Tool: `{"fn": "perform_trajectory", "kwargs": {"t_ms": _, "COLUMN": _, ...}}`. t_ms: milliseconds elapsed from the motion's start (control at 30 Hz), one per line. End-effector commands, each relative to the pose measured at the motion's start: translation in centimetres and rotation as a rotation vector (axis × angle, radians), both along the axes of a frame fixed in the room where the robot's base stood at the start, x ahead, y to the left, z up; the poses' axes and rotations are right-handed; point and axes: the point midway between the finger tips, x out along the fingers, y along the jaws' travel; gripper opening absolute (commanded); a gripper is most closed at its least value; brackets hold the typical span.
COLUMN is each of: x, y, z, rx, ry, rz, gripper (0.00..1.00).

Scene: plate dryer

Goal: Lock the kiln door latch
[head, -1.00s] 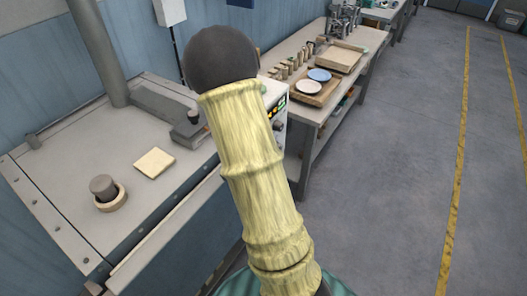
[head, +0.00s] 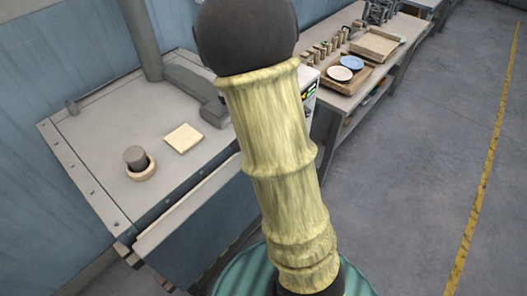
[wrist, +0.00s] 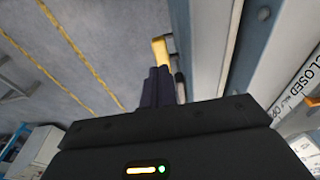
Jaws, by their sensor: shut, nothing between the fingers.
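The kiln (head: 95,140) is the grey-topped cabinet at the left of the head view. A strip of its front shows there, but no latch can be made out. In the wrist view, a pale panel at the right carries a label (wrist: 296,92) with the word CLOSED. A yellow bar (wrist: 159,48), perhaps the latch handle, shows just beyond the fingertips of my gripper (wrist: 160,70). The dark fingers are together and empty. I cannot tell whether they touch the bar. My arm in its yellowish sleeve hides part of the kiln in the head view.
On the kiln top are a round plug in a ring (head: 136,158), a pale square tile (head: 184,138) and a vertical pipe (head: 140,35). A workbench (head: 330,88) with plates and trays (head: 345,80) stands beyond. Open grey floor (head: 420,170) lies to the right.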

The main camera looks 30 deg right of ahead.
Motion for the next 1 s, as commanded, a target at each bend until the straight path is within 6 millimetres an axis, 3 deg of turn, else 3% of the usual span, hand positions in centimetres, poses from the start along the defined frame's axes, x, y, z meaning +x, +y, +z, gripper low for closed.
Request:
{"fn": "perform_trajectory", "kwargs": {"t_ms": 300, "x": -0.7, "y": 1.8, "z": 2.0, "rx": 0.0, "ry": 0.0, "rz": 0.001, "gripper": 0.0}}
{"fn": "perform_trajectory", "kwargs": {"t_ms": 867, "x": -0.8, "y": 1.9, "z": 2.0, "rx": 0.001, "ry": 0.001, "rz": 0.002, "gripper": 0.0}}
{"fn": "perform_trajectory", "kwargs": {"t_ms": 1000, "x": -1.1, "y": 2.7, "z": 1.9, "rx": 0.015, "ry": -0.002, "rz": 0.077, "gripper": 0.0}}
